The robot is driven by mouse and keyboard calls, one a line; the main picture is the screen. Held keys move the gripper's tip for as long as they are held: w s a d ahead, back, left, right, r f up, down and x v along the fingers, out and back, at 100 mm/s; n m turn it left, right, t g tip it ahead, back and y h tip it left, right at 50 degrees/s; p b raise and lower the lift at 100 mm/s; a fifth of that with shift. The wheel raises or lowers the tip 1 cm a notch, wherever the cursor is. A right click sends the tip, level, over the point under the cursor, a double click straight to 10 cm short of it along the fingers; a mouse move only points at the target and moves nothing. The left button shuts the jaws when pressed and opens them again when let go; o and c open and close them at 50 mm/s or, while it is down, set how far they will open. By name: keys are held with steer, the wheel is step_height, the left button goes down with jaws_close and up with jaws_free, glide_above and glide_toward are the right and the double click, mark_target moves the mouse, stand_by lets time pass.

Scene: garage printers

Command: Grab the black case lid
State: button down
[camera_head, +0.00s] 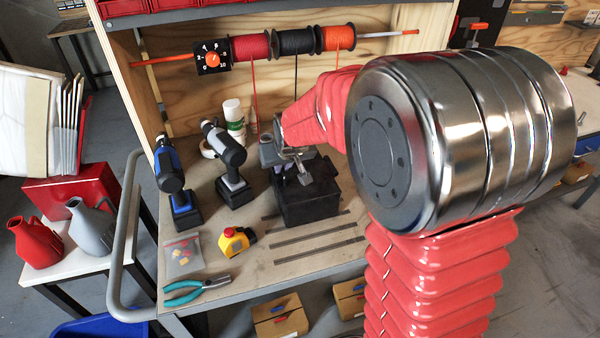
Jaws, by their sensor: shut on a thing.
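A black case (308,203) stands on the workbench top, right of the two drills. My gripper (301,176) reaches down to the top of the case and is shut on its black lid (322,168). The fingers are small in this view, and my arm hides part of the lid's far side. I cannot tell whether the lid is raised from the case.
A yellow tape measure (237,241), pliers (197,290) and dark metal strips (318,237) lie in front. Filament spools (295,41) hang above on a rod.

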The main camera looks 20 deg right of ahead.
steer(key=shift+r, duration=0.1)
step_height(320, 180, up, 10)
stand_by(0.7)
steer(key=shift+s, duration=0.1)
stand_by(0.5)
